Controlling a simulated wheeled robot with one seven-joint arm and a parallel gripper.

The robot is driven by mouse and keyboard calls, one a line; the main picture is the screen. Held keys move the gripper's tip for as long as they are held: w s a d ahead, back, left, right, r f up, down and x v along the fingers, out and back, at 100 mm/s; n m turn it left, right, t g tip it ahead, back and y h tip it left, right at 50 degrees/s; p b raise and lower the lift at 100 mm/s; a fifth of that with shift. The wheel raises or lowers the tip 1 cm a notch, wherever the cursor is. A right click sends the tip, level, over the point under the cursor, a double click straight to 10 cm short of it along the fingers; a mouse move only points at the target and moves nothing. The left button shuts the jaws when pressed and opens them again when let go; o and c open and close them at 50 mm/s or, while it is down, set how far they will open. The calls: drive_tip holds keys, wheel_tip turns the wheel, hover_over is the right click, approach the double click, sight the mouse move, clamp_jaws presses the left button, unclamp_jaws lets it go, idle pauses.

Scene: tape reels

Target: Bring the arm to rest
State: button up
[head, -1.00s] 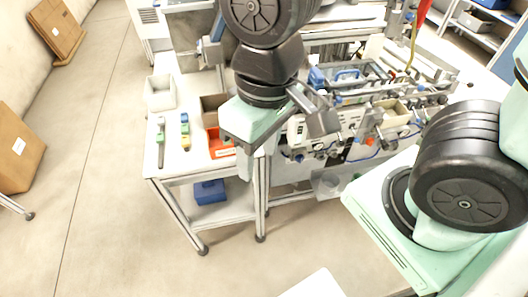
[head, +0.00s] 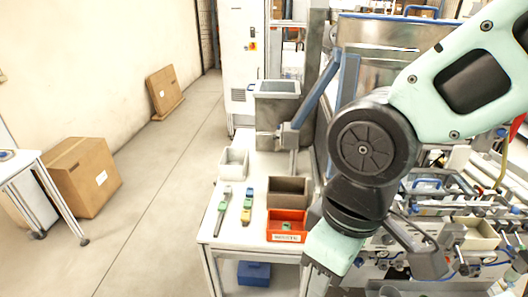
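My arm reaches in from the right in the head view, with its black wrist joint and pale green gripper body (head: 335,248) hanging over the right side of the white table (head: 232,230). The gripper is beside the orange bin, to its right, and overlaps the machine in the picture. Its finger area is partly cut off and dark, so I cannot see whether it is open or shut. No held thing shows.
On the table are an orange bin (head: 287,226), a brown box (head: 289,191), a white bin (head: 234,163) and small coloured items (head: 247,206). A machine with rails (head: 450,205) fills the right. Cardboard boxes (head: 90,178) stand left. The floor between is clear.

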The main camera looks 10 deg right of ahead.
wheel_tip(320, 180, down, 15)
drive_tip(key=b, duration=1.3)
drive_tip(key=shift+b, duration=0.35)
idle(0.5)
